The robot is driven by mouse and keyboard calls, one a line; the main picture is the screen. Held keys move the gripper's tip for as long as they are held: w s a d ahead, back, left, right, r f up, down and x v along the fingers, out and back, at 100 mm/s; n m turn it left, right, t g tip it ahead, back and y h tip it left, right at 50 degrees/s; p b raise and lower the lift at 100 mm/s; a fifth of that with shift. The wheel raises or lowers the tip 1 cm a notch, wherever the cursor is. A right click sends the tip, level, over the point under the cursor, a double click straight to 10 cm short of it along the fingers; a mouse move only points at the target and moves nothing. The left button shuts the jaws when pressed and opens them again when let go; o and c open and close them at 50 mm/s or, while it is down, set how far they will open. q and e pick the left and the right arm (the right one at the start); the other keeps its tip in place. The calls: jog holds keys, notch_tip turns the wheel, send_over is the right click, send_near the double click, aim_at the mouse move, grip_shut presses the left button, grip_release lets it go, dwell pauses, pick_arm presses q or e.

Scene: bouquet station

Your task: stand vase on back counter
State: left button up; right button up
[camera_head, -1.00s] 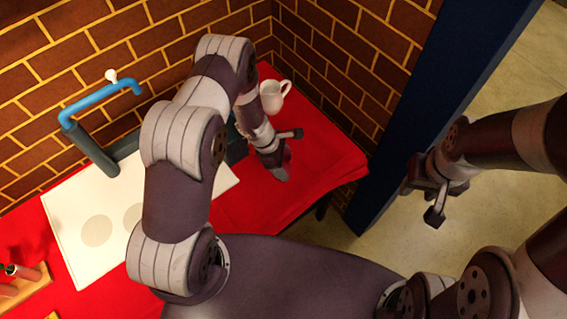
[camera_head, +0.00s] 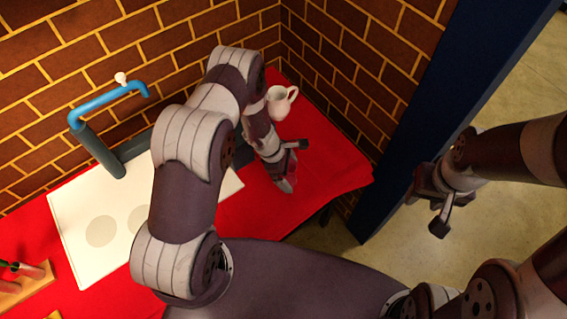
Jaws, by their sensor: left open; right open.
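No thing that I can surely call the vase is in view. A white jug with a handle (camera_head: 281,101) stands upright on the red counter (camera_head: 330,160) near the brick corner; I cannot tell if it is the vase. My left gripper (camera_head: 291,166) is open over the counter's right part, in front of the jug and apart from it. No held thing shows in it. My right gripper (camera_head: 428,211) is open and empty, off the counter, over the floor by the blue post. My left arm hides part of the counter.
A white board (camera_head: 75,225) with grey round marks lies on the counter. A blue tap (camera_head: 108,100) rises behind it. A wooden rack (camera_head: 25,288) is at lower left. Brick walls stand behind; a dark blue post (camera_head: 440,110) is right of the counter.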

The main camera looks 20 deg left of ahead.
pick_arm(q)
jog(key=a+r+m, duration=0.1)
jog(key=a+r, duration=0.3)
jog(key=r, duration=0.8)
jog(key=s+a+r+m+t+y, duration=0.1)
jog(key=s+r+m+y, duration=0.3)
jog(key=s+r+m, duration=0.9)
notch_tip(320, 180, up, 3)
jog(key=a+m, duration=0.1)
jog(key=m, duration=0.4)
jog(key=shift+s+a+r+m+b, duration=0.15)
jog(key=shift+s+m+b, duration=0.15)
jog(key=shift+s, duration=0.1)
